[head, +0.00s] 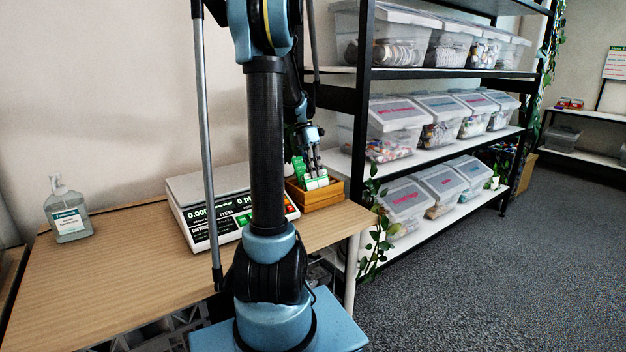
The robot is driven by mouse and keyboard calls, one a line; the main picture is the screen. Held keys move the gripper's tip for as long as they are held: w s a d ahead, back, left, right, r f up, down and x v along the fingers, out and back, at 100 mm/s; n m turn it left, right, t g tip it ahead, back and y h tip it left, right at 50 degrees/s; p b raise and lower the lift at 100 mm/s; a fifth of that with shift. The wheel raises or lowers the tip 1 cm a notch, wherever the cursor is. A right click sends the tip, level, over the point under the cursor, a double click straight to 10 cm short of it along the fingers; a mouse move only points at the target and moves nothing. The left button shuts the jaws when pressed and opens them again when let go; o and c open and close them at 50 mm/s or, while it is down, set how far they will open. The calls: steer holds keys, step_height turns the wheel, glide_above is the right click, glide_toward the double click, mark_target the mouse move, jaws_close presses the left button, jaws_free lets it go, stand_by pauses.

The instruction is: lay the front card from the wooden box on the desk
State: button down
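The wooden box (324,197) stands at the right end of the wooden desk (120,268). Green and white cards (312,182) stand in it, their tops above its rim. My gripper (315,173) points down at the cards from above, with its fingertips at or just over their top edges. It is too small in the head view to tell whether the fingers touch or hold a card. My own arm hides part of the desk and the scale, and may hide the left side of the box.
A scale (205,225) with a display stands left of the box. A sanitizer bottle (67,212) is at the far left. The desk's left and front parts are bare. A black shelf rack (361,110) with lidded bins and a trailing plant (376,235) stand close right of the desk.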

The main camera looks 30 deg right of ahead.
step_height(320, 180, up, 8)
stand_by(0.4)
stand_by(0.4)
